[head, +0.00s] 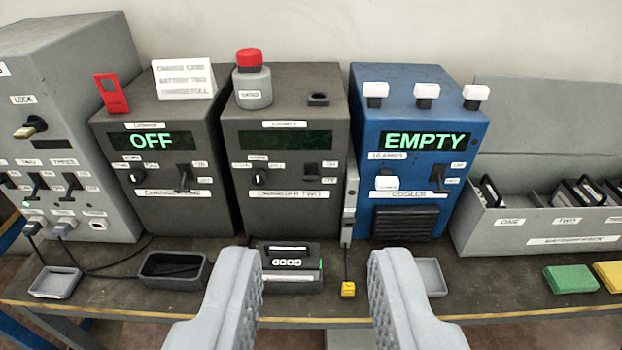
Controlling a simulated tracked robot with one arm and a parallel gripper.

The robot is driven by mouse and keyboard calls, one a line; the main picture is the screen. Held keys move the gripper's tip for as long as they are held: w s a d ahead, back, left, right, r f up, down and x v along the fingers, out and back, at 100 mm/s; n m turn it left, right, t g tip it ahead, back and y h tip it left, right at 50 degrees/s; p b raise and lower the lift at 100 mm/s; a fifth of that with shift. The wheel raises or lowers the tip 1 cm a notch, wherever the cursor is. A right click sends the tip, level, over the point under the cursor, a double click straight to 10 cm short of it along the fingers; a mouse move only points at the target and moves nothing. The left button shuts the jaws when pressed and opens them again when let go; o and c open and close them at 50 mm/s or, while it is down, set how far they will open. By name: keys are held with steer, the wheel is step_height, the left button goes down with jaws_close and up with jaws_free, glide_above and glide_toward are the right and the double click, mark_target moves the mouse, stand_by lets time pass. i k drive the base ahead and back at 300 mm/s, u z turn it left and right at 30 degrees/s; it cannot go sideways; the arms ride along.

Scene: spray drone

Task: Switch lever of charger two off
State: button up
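Charger two (248,215) is the middle dark box on the bench, with its name label low on its front. Its display (283,141) is dark. Its small black lever (311,171) sits at the right of the front, between small labels. Which way the lever points is hard to tell. A small knob (258,179) is at the left. My gripper (318,262) is open and empty, its two grey fingers wide apart in front of and below charger two. The lever is beyond the fingers, not touched.
A battery marked GOOD (287,262) lies in front of charger two, near the left finger. Charger one (150,205), showing OFF, stands left. The blue cooler (365,150), showing EMPTY, stands right. A battery rack (480,232) is far right.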

mark_target(310, 177)
steer(key=z, duration=0.05)
steer(key=i, duration=0.65)
steer(key=u, duration=1.1)
